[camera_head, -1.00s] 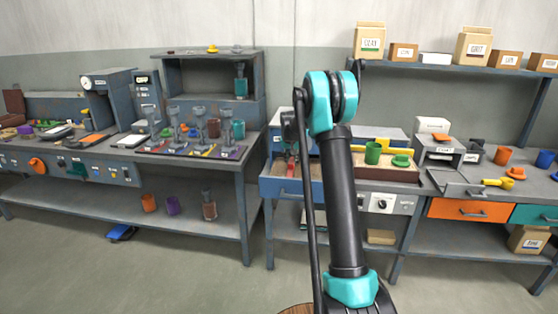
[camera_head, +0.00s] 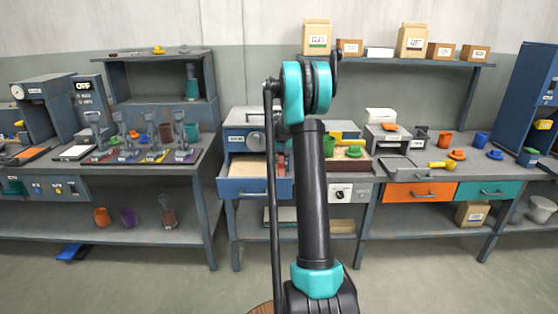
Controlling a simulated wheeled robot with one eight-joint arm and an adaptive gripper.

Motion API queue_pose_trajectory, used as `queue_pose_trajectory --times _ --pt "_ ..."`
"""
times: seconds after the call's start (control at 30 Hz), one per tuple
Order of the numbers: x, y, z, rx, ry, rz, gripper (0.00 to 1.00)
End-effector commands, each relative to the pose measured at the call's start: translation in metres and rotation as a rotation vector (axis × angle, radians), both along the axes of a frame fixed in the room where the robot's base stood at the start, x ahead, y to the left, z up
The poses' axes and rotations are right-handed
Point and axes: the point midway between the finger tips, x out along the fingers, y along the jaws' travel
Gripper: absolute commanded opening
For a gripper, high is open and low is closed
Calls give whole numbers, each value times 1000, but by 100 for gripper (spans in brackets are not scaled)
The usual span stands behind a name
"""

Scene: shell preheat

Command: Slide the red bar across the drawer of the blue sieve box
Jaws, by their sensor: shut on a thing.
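The blue sieve box (camera_head: 236,116) stands on the middle bench, with a round dial on its front. Its drawer (camera_head: 254,188) is out toward me, showing a pale, bare floor. My gripper (camera_head: 281,153) is over the right part of the drawer, largely hidden behind my own arm. It is shut on a narrow red piece (camera_head: 282,164), which appears to be the red bar. Only a sliver of it shows, so I cannot tell whether it touches the drawer.
To the right of my arm are a green cup (camera_head: 328,146) and a tray (camera_head: 362,165). The left bench holds a row of grey stands on coloured mats. Farther right are an orange drawer (camera_head: 420,192) and a teal drawer (camera_head: 490,190).

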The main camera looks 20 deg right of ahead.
Motion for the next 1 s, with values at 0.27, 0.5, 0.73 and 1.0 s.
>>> queue_pose_trajectory --times 0.27,0.5,0.73,1.0 --pt "-1 -5 0 -6 1 -6 40" --pt "-1 -4 0 -5 1 -4 45" --pt "-4 -2 8 -4 1 -4 45" --pt "-23 4 55 -4 1 -4 45"
